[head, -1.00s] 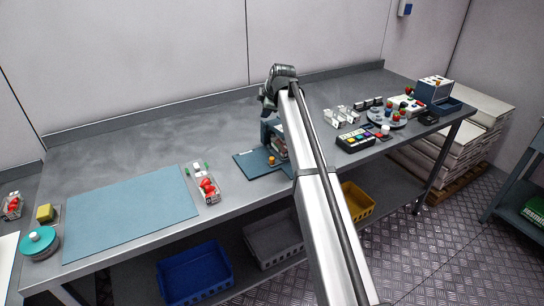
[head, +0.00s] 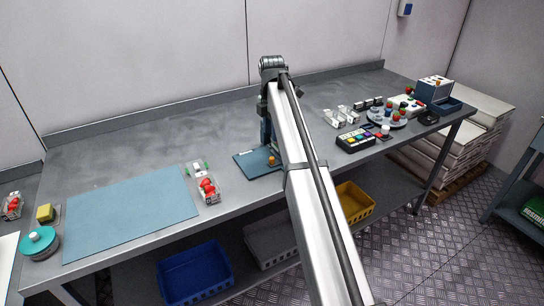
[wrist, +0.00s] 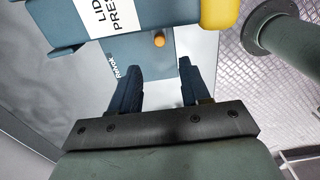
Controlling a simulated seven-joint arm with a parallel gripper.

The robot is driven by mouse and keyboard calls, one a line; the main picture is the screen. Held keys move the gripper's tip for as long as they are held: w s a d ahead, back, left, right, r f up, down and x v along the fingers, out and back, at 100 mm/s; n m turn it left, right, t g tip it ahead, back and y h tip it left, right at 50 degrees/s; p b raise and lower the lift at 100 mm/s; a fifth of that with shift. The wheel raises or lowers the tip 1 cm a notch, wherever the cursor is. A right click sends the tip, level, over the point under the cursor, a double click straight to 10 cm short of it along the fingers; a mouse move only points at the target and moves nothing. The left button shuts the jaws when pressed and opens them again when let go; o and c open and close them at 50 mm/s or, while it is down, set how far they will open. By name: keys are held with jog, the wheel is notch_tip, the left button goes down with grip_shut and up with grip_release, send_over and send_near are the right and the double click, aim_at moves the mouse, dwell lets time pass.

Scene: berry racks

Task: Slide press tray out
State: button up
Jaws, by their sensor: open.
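The press tray (head: 250,165) is a flat dark-blue plate with an orange knob (head: 271,160), on the workbench left of my arm in the head view. In the wrist view, the tray (wrist: 135,75) and its knob (wrist: 159,40) lie beyond my fingertips. The lid press (wrist: 75,12), blue with a white label and a yellow part, is at the top there; my arm mostly hides it in the head view. My gripper (wrist: 158,66) is open, its two dark-blue fingers apart with nothing held. The knob appears just past the gap between them, apart from both.
A blue mat (head: 130,205) and a punnet of red berries (head: 207,188) are left of the tray. Bare bench lies behind the tray.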

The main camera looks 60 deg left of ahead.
aim_at(272, 158)
notch_tip(272, 158, down, 11)
jog(key=shift+r, duration=0.1)
dwell(0.3)
jog(key=shift+c, duration=0.4)
grip_shut()
dwell(0.3)
